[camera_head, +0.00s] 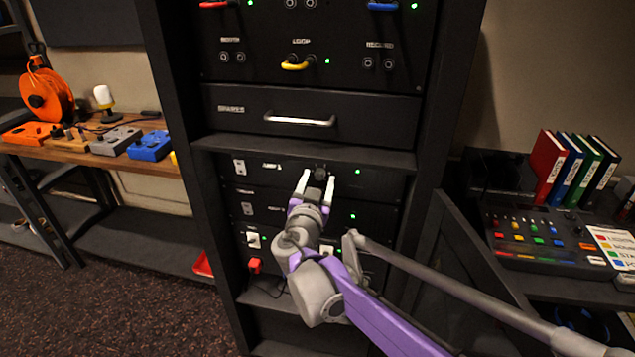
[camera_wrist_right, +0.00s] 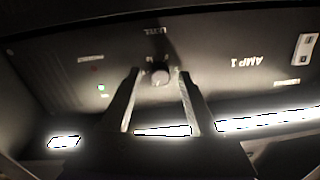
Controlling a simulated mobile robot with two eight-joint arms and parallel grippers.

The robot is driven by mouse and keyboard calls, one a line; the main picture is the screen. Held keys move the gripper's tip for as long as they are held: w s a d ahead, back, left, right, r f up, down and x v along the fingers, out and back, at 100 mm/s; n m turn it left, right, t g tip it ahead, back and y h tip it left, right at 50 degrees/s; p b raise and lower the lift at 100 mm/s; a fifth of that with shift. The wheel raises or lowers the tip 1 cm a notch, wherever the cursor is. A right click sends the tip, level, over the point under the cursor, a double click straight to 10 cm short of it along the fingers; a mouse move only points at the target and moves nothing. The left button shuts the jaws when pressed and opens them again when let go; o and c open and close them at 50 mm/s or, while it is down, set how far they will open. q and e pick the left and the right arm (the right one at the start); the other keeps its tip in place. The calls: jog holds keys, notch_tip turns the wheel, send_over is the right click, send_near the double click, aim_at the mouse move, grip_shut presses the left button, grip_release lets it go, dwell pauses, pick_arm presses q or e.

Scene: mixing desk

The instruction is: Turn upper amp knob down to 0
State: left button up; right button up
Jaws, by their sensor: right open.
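The upper amp (camera_head: 270,167) is a black rack panel below the drawer; the right wrist view shows its label AMP 1 upside down. Its round dark knob (camera_head: 320,168) sits mid-panel and also shows in the right wrist view (camera_wrist_right: 160,77). My right gripper (camera_head: 319,177) is open, its pale fingers pointing at the panel. In the right wrist view my right gripper (camera_wrist_right: 159,75) has one finger on each side of the knob, with visible gaps. I cannot tell how deep the fingertips reach around it. The knob's setting is too small to read. My left gripper is out of view.
A drawer with a silver handle (camera_head: 300,121) and a protruding shelf edge (camera_head: 300,150) are just above the amp. More amp panels (camera_head: 265,210) lie below. Rack side posts (camera_head: 177,120) flank the panels. A mixing console (camera_head: 545,240) stands on the desk at right.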

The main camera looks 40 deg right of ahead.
jog(key=shift+c, duration=0.2)
grip_shut()
